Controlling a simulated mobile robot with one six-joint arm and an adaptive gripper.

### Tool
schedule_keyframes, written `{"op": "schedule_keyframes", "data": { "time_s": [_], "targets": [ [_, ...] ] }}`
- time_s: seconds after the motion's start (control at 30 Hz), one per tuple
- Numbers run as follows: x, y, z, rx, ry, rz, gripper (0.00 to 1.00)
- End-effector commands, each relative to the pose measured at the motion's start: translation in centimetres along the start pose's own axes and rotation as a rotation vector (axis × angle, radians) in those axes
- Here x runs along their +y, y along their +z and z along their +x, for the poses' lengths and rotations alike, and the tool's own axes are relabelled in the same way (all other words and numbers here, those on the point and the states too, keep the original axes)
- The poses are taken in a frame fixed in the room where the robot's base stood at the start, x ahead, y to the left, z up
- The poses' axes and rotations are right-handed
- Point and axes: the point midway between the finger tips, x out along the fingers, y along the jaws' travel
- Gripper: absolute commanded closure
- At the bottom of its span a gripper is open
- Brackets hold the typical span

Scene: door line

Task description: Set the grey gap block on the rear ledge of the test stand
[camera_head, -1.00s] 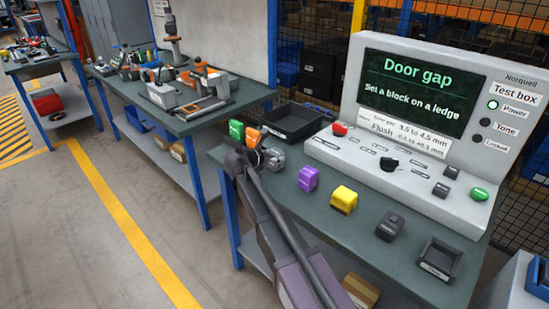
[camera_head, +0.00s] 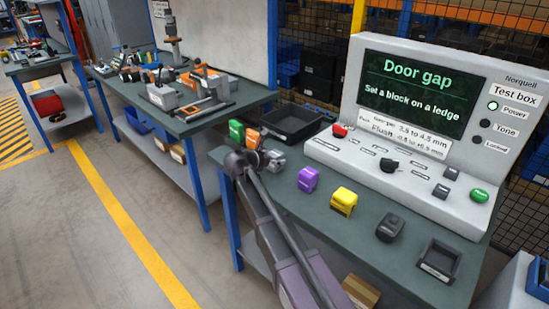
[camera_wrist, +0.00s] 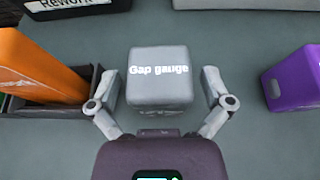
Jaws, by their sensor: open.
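The grey gap block (camera_wrist: 160,80), labelled "Gap gauge", stands upright on the dark green bench top. In the head view the grey block (camera_head: 277,161) is partly hidden by my gripper (camera_head: 262,158). In the wrist view my gripper (camera_wrist: 160,92) is open, with one finger on each side of the block and a gap visible at each side. The grey test box (camera_head: 400,165) at the back of the bench has a screen reading "Door gap" and "Set a block on a ledge". I cannot make out a rear ledge of a test stand.
An orange block (camera_wrist: 38,62) is close left of the grey one, in a dark holder. A purple block (camera_wrist: 292,78) is to the right. A green block (camera_head: 236,131), yellow block (camera_head: 343,201), dark block (camera_head: 390,227), small tray (camera_head: 440,258) and black bin (camera_head: 291,122) also stand here.

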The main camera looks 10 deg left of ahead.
Motion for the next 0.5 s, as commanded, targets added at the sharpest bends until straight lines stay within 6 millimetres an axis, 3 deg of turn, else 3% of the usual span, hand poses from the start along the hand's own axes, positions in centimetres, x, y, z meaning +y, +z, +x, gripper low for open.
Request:
{"op": "schedule_keyframes", "data": {
  "time_s": [0.17,0.5],
  "targets": [
    [-0.1,0.3,-1.6,0.000,0.001,0.000,0.00],
    [-0.1,0.4,-7.0,-0.001,0.002,-0.001,0.00]
  ]
}}
